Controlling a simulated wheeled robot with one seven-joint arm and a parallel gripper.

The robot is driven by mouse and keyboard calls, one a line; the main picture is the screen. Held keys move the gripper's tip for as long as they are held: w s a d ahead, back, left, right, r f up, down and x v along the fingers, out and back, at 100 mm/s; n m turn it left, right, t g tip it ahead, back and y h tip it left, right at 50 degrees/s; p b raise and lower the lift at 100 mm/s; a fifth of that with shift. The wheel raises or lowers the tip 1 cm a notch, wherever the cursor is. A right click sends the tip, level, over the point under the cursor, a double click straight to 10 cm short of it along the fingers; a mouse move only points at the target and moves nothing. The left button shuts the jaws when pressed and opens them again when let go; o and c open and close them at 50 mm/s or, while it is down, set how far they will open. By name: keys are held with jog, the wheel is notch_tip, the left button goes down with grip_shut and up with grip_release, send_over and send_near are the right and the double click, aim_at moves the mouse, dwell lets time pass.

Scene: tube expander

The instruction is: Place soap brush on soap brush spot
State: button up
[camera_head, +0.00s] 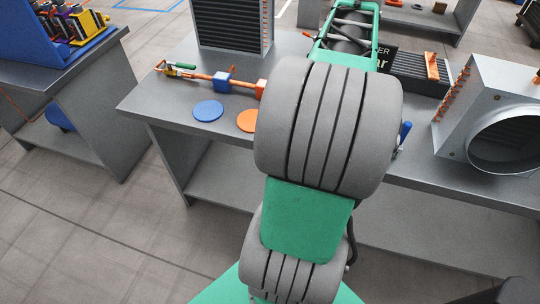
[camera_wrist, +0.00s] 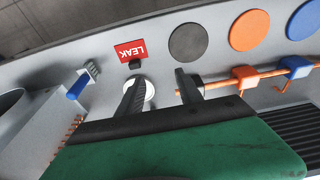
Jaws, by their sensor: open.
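A brush with a blue handle and grey head, likely the soap brush (camera_wrist: 78,87), lies on the grey bench at the left of the wrist view. Its blue handle also shows in the head view (camera_head: 404,131), right of my arm. Grey, orange and blue discs lie on the bench: the grey disc (camera_wrist: 188,42), the orange disc (camera_wrist: 249,30) and the blue disc (camera_head: 208,110). I cannot tell which marks the soap brush spot. My gripper (camera_wrist: 160,75) is open and empty, right of the brush and apart from it. My arm hides it in the head view.
A red LEAK label (camera_wrist: 130,51) and a white round item (camera_wrist: 147,92) lie near my fingers. A copper tube (camera_wrist: 262,78) with orange and blue clamps is at the right. A metal duct box (camera_head: 495,115) stands right of my arm.

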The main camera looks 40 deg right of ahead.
jog(key=w+a+f+n+t, duration=0.1)
jog(key=w+a+n, duration=0.35)
jog(key=a, duration=0.85)
jog(key=w+a+f+n+t, duration=0.1)
jog(key=w+a+f+n, duration=0.3)
jog(key=a, duration=0.9)
jog(key=s+a+f+n+y, duration=0.1)
jog(key=a, duration=0.5)
jog(key=s+a+f+n+y, duration=0.1)
jog(key=a+n, duration=0.1)
jog(key=a, duration=0.5)
jog(key=shift+s+a, duration=0.3)
